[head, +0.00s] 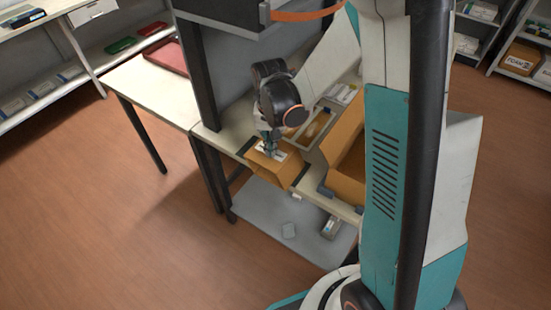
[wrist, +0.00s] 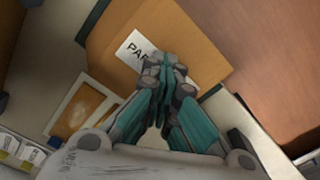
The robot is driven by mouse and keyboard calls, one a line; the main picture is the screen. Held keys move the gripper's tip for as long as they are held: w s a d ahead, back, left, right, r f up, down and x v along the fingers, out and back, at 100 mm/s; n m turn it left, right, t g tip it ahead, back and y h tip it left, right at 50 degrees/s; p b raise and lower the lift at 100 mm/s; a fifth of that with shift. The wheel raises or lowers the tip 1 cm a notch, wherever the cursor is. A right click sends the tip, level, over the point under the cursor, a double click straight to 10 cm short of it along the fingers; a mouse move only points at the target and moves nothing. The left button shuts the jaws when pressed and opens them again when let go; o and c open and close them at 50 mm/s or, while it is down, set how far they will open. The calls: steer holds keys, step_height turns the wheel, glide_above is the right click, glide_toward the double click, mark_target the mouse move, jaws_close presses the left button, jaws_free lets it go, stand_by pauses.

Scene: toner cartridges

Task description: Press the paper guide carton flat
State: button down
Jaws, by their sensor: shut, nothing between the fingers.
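The paper guide carton is a brown box (head: 274,169) on the bench, between dark brackets. In the wrist view its brown top (wrist: 190,30) carries a white label (wrist: 138,50) of which "PA" can be read; the rest is hidden by my fingers. My gripper (head: 270,150) is over the carton in the head view, pointing down. In the wrist view my gripper (wrist: 170,75) has its fingertips together over the label, with nothing between them. I cannot tell whether the tips touch the carton.
A larger open brown box (head: 345,165) stands right of the carton. A grey tray (head: 316,128) lies behind it, and another table (head: 140,85) stands at the left. A grey lower shelf (head: 270,215) holds small items. The floor at the left is clear.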

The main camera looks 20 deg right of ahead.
mark_target(262, 172)
steer(key=shift+f, duration=0.15)
steer(key=shift+w+a+f+b, duration=0.35)
steer(key=shift+w+f+b, duration=0.15)
steer(key=shift+f+b, duration=0.1)
stand_by(0.4)
steer(key=shift+w+f, duration=0.1)
steer(key=shift+f, duration=0.05)
steer(key=shift+w+a+f+b, duration=0.25)
steer(key=shift+w+f+b, duration=0.05)
steer(key=shift+f+b, duration=0.45)
steer(key=shift+r, duration=0.1)
